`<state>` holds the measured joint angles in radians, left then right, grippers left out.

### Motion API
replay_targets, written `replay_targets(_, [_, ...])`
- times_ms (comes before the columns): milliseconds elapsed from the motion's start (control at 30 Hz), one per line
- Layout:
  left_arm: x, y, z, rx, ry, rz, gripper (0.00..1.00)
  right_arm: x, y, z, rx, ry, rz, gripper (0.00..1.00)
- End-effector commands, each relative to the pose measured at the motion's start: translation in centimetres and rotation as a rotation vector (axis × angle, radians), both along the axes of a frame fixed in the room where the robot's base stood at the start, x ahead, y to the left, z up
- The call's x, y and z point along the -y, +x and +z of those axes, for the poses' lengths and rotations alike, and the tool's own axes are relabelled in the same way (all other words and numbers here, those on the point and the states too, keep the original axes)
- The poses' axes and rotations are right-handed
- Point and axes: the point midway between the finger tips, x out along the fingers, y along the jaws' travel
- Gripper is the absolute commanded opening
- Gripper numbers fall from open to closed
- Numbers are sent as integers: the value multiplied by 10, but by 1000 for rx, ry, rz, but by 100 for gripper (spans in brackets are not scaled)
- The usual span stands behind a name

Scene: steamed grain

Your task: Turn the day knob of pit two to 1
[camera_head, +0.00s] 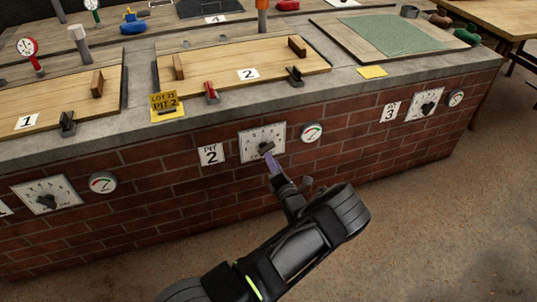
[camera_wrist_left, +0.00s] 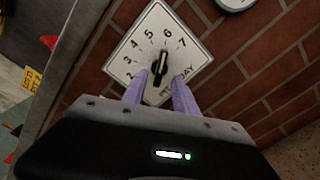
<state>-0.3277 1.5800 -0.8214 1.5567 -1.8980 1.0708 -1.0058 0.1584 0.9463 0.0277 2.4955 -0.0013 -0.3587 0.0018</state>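The pit two day dial (camera_head: 248,143) is a white plate with a black knob (camera_head: 266,148) on the brick wall, beside the "PIT 2" sign (camera_head: 210,154). My left gripper (camera_head: 272,164) reaches the knob from below. In the left wrist view its two pale purple fingers (camera_wrist_left: 159,78) are apart, with the knob's lower end between or just ahead of the tips; I cannot tell whether they touch it. My right gripper is out of view.
A round gauge (camera_head: 312,132) sits right of the dial. The pit three dial (camera_head: 425,104) is farther right and another dial (camera_head: 46,196) is at left. Above is the stone ledge with a yellow lot card (camera_head: 165,106) and a red clip (camera_head: 211,92).

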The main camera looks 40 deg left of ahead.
Motion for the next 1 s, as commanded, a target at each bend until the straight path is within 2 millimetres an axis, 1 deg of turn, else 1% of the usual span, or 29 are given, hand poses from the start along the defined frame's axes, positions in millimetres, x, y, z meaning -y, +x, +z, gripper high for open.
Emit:
replay_targets(33, [-8,5,-2,2,-1,1,35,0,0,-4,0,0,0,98])
replay_targets(100, [-17,11,-2,3,0,1,35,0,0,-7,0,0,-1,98])
replay_targets(300, [-36,25,-1,2,0,0,35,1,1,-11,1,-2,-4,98])
replay_targets(400, [-39,27,0,1,-1,0,35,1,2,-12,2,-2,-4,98])
replay_targets(633, [-40,28,0,0,-1,0,35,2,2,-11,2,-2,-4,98])
replay_targets(667, [-40,28,0,1,-1,0,33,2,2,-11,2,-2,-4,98])
replay_targets(1000, [-39,28,0,0,-1,0,5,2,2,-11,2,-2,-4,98])
